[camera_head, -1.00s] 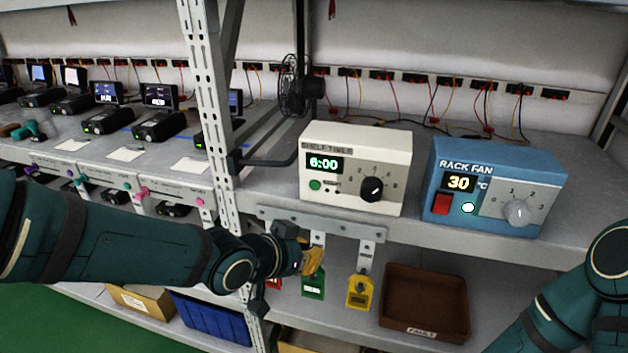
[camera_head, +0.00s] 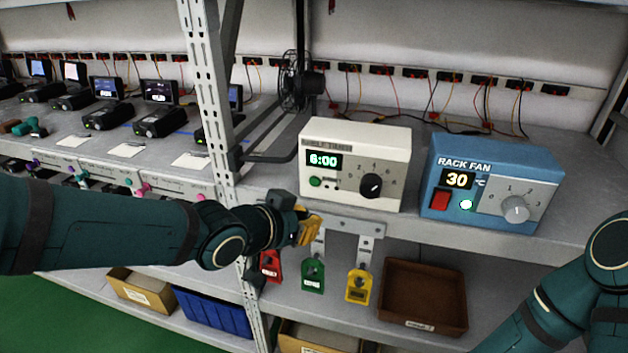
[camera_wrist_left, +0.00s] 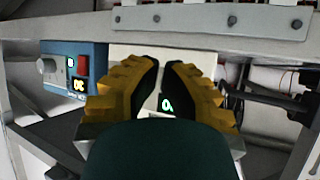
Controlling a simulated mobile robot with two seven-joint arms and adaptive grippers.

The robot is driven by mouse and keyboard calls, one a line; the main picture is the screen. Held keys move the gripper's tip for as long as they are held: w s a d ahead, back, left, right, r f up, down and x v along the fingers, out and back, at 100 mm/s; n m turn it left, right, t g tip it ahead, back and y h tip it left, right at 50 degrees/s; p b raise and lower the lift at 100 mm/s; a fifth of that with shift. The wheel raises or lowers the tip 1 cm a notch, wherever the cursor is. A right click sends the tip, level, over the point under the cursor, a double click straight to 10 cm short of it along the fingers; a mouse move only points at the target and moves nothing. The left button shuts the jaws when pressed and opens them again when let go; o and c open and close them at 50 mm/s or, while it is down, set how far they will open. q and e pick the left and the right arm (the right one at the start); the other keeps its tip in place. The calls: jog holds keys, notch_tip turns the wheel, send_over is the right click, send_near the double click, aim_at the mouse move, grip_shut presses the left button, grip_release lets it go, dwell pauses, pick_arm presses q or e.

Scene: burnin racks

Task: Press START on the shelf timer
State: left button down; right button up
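The cream shelf timer (camera_head: 354,150) stands on the shelf and its display reads 6:00. Its round green button (camera_head: 316,182) is at the lower left of its face, with a small label beside it and a black knob (camera_head: 371,185) to the right. My left gripper (camera_head: 312,226) is below the green button, by the shelf's front edge, apart from the timer. Its yellow fingers look closed together and empty, with tips nearly meeting in the left wrist view (camera_wrist_left: 160,66). There the timer (camera_wrist_left: 130,52) appears upside down, partly hidden behind the fingers. My right gripper is out of view.
The blue rack fan box (camera_head: 490,185) stands right of the timer. A perforated upright post (camera_head: 207,80) is to the left. Red, green (camera_head: 312,277) and yellow (camera_head: 358,287) tags hang below the shelf edge. A brown tray (camera_head: 425,297) is on the shelf below.

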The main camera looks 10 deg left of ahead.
pick_arm(q)
jog(key=p, duration=0.2)
send_near(328, 193)
jog(key=shift+s+f+x, duration=0.15)
jog(key=shift+x, duration=1.05)
jog(key=shift+s+f+x, duration=0.15)
jog(key=shift+f+x, duration=0.05)
jog(key=shift+x, duration=1.05)
jog(key=shift+d, duration=0.2)
jog(key=shift+w, duration=0.1)
jog(key=shift+w, duration=0.35)
jog(key=shift+w+p, duration=0.4)
jog(key=shift+s+b, duration=0.35)
jog(key=shift+s, duration=0.5)
